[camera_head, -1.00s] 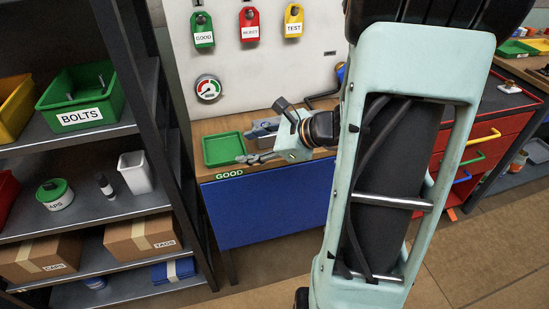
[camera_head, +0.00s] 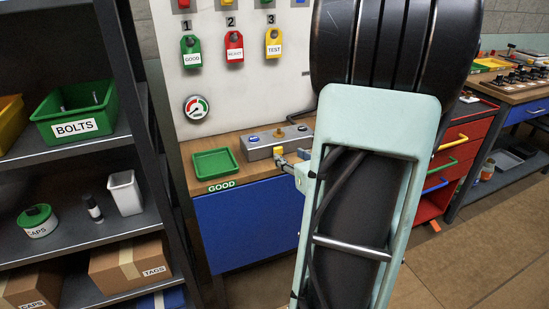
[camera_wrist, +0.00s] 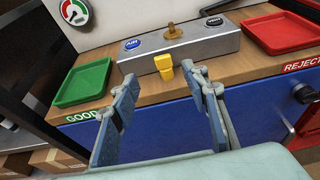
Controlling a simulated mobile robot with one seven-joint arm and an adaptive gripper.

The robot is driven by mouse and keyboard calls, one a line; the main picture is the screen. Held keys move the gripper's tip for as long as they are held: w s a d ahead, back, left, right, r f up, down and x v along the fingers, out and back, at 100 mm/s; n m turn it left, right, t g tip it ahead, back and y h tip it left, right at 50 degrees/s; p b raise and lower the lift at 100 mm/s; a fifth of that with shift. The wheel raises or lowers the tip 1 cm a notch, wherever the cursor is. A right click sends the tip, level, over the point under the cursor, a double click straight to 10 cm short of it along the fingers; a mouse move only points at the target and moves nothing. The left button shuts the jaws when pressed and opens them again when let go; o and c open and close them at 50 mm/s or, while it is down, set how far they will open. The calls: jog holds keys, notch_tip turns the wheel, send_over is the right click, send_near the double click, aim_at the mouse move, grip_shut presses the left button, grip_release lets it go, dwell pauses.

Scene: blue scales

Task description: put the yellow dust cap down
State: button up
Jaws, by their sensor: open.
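The yellow dust cap (camera_wrist: 164,68) is at the front face of a grey block with buttons (camera_wrist: 190,47) on the wooden bench. I cannot tell whether it is attached to the block or only against it. In the head view the cap (camera_head: 278,151) shows just left of my arm. My gripper (camera_wrist: 160,78) is open, its two blue-grey fingers apart, with the cap showing between and beyond the fingertips. No contact is clear. In the head view my arm hides most of the gripper.
A green tray (camera_wrist: 83,84) marked GOOD lies left of the block; a red tray (camera_wrist: 281,34) marked REJECT lies right. A gauge (camera_head: 196,107) and hanging tags are on the board behind. A shelf with a BOLTS bin (camera_head: 76,114) stands at left.

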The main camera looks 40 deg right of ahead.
aim_at(279, 149)
jog(key=x, duration=0.9)
jog(key=shift+d+f+b, duration=0.15)
jog(key=shift+f+b, duration=0.1)
jog(key=shift+b, duration=0.15)
jog(key=c, duration=0.9)
jog(key=shift+r, duration=0.1)
jog(key=shift+c, duration=0.2)
